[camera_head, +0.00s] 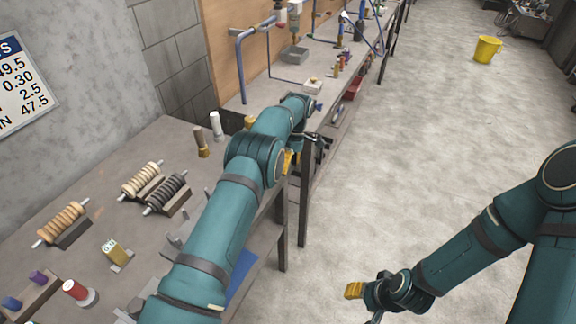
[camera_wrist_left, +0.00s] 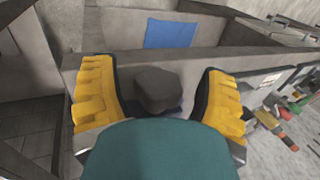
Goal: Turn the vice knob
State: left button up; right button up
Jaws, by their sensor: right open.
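A dark grey, faceted knob (camera_wrist_left: 157,86) shows in the middle of the left wrist view. It stands between the two yellow-padded fingers of my left gripper (camera_wrist_left: 160,100), with a gap on each side. That gripper is open and touches the knob with neither pad, as far as I can see. In the head view, my left gripper (camera_head: 302,150) is at the bench's right edge, largely hidden by my arm, and the knob cannot be made out. My right gripper (camera_head: 368,304) is open and empty over the floor, partly cut off by the lower edge.
The near bench (camera_head: 125,160) holds spools, bottles and small blocks left of my left arm. A second bench (camera_head: 262,101) with a blue pipe frame (camera_head: 240,62) and tools runs behind. A yellow bucket (camera_head: 487,49) stands far off.

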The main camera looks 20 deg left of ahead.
pick_arm(q)
notch_tip(320, 180, up, 10)
jog(key=shift+r, duration=0.1)
dwell(0.7)
